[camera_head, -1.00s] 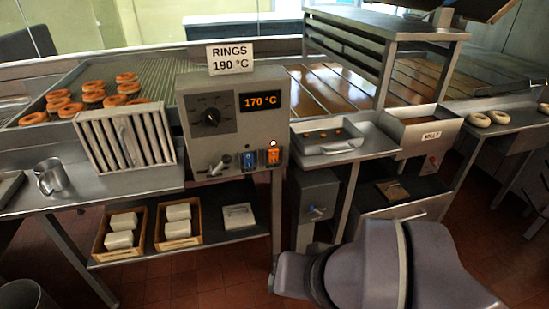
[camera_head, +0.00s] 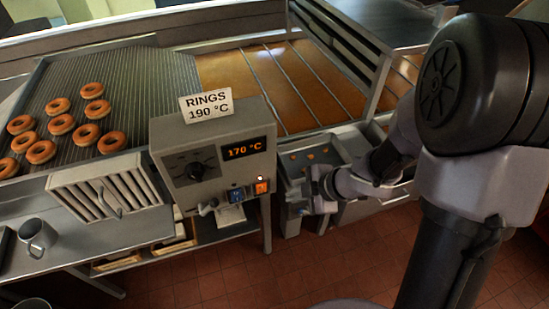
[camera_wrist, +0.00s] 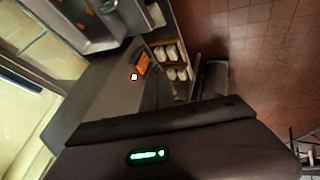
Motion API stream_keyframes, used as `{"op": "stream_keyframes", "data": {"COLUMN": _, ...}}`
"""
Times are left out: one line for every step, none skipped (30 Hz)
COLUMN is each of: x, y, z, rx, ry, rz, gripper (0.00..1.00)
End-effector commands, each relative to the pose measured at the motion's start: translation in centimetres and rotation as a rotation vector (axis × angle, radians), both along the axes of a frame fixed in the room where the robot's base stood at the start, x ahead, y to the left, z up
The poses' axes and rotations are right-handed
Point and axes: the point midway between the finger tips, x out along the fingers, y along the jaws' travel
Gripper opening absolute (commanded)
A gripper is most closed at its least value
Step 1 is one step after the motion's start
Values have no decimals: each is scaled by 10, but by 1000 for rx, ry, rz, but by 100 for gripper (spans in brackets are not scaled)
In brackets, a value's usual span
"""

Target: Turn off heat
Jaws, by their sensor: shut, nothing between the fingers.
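The grey heat control box (camera_head: 213,155) stands at the centre of the head view, with a dial (camera_head: 195,171), an orange 170 °C display (camera_head: 244,148), a small lever (camera_head: 207,207), a blue switch (camera_head: 237,194) and an orange switch (camera_head: 261,187). A small lamp glows above the orange switch. In the wrist view the orange switch (camera_wrist: 141,64) shows on the box's panel, its lamp lit. My gripper (camera_head: 316,182) is shut and empty, to the right of the box and apart from it. Its fingertips are small and hard to make out.
A "RINGS 190 °C" card (camera_head: 206,106) stands on the box. Several browned rings (camera_head: 61,125) lie on the grate at left. A slatted rack (camera_head: 103,190) and a metal jug (camera_head: 37,236) are left of the box. A tray (camera_head: 320,152) is to its right. Open tiled floor lies in front.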

Motion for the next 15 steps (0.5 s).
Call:
{"op": "stream_keyframes", "data": {"x": 0, "y": 0, "z": -1, "rx": -1, "ry": -1, "rz": -1, "gripper": 0}}
{"op": "stream_keyframes", "data": {"x": 0, "y": 0, "z": -1, "rx": 0, "ry": 0, "rz": -2, "gripper": 0}}
{"op": "stream_keyframes", "data": {"x": 0, "y": 0, "z": -1, "rx": -1, "ry": -1, "rz": -3, "gripper": 0}}
{"op": "stream_keyframes", "data": {"x": 0, "y": 0, "z": -1, "rx": -1, "ry": -1, "rz": -3, "gripper": 0}}
{"op": "stream_keyframes", "data": {"x": 1, "y": 0, "z": -1, "rx": -1, "ry": -1, "rz": -3, "gripper": 0}}
{"op": "stream_keyframes", "data": {"x": 1, "y": 0, "z": -2, "rx": -1, "ry": -1, "rz": -3, "gripper": 0}}
{"op": "stream_keyframes", "data": {"x": 1, "y": 1, "z": -4, "rx": -1, "ry": -1, "rz": -3, "gripper": 0}}
{"op": "stream_keyframes", "data": {"x": 2, "y": 2, "z": -6, "rx": -1, "ry": -1, "rz": -3, "gripper": 0}}
{"op": "stream_keyframes", "data": {"x": 4, "y": 5, "z": -11, "rx": -1, "ry": 0, "rz": -2, "gripper": 0}}
{"op": "stream_keyframes", "data": {"x": 5, "y": 8, "z": -15, "rx": 0, "ry": 0, "rz": -2, "gripper": 0}}
{"op": "stream_keyframes", "data": {"x": 7, "y": 10, "z": -20, "rx": 0, "ry": 0, "rz": -2, "gripper": 0}}
{"op": "stream_keyframes", "data": {"x": 10, "y": 15, "z": -27, "rx": 0, "ry": 0, "rz": -2, "gripper": 0}}
{"op": "stream_keyframes", "data": {"x": 12, "y": 18, "z": -33, "rx": 0, "ry": 0, "rz": -2, "gripper": 0}}
{"op": "stream_keyframes", "data": {"x": 15, "y": 21, "z": -39, "rx": -1, "ry": 0, "rz": -2, "gripper": 0}}
{"op": "stream_keyframes", "data": {"x": 18, "y": 26, "z": -46, "rx": -2, "ry": -1, "rz": -1, "gripper": 0}}
